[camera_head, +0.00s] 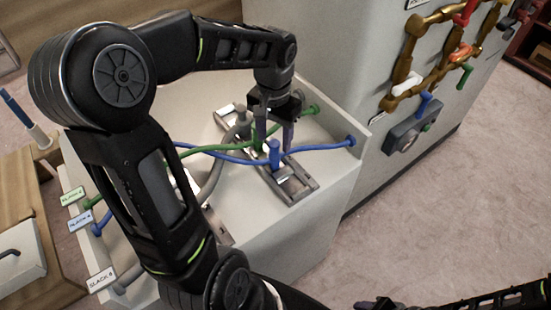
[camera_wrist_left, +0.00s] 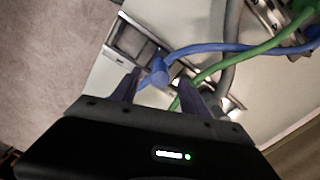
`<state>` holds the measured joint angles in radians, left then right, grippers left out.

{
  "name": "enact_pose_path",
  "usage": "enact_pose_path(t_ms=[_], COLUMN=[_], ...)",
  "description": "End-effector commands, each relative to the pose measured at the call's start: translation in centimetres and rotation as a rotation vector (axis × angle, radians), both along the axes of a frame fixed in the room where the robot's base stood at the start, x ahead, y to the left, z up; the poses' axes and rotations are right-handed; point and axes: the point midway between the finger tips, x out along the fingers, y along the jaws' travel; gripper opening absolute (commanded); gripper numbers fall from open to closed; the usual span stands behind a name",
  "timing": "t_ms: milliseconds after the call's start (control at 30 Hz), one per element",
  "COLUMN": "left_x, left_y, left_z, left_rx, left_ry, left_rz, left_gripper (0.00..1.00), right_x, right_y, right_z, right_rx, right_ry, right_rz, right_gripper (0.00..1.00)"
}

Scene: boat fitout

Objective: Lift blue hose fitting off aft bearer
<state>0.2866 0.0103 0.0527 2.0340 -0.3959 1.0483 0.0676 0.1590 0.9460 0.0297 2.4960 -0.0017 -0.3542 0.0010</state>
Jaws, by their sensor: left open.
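The blue hose fitting (camera_head: 274,156) stands on a slotted metal bearer (camera_head: 298,187) on the white bench, with a blue hose running out both sides. My left gripper (camera_head: 275,135) points down over the bearer from above, close to the fitting. In the left wrist view the open fingers (camera_wrist_left: 160,86) are spread, with the blue fitting (camera_wrist_left: 160,72) just ahead of the gap between them. No grip on it shows. My right gripper (camera_head: 378,304) is only partly in view at the bottom edge, and its jaws are unclear.
A green hose (camera_head: 212,149) crosses near the blue one, and a grey hose (camera_head: 214,178) bends beside them. Their ends sit at labelled slack ports on the left. A white cabinet wall (camera_head: 330,60) with valves rises behind the bench.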

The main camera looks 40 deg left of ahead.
Motion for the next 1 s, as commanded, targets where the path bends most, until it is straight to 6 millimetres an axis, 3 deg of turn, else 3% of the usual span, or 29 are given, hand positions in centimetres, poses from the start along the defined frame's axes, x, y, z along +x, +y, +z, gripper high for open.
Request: enact_pose_path(t_ms=[333,733,1000], left_x=[0.0,0.0,-0.1], left_y=[0.0,0.0,0.1], left_z=[-2.5,-3.2,-6.9], left_rx=[-0.001,-0.001,0.0], left_ry=[0.002,0.003,0.004], left_rz=[0.0,0.0,0.0], left_gripper=[0.52,0.52,0.52], right_x=[0.0,0.0,-0.1], right_y=[0.0,0.0,0.0], right_z=[0.2,0.3,1.0], right_rx=[0.0,-0.001,-0.003], right_ry=[0.0,0.0,0.003], right_rz=[0.0,0.0,-0.001], right_gripper=[0.52,0.52,0.52])
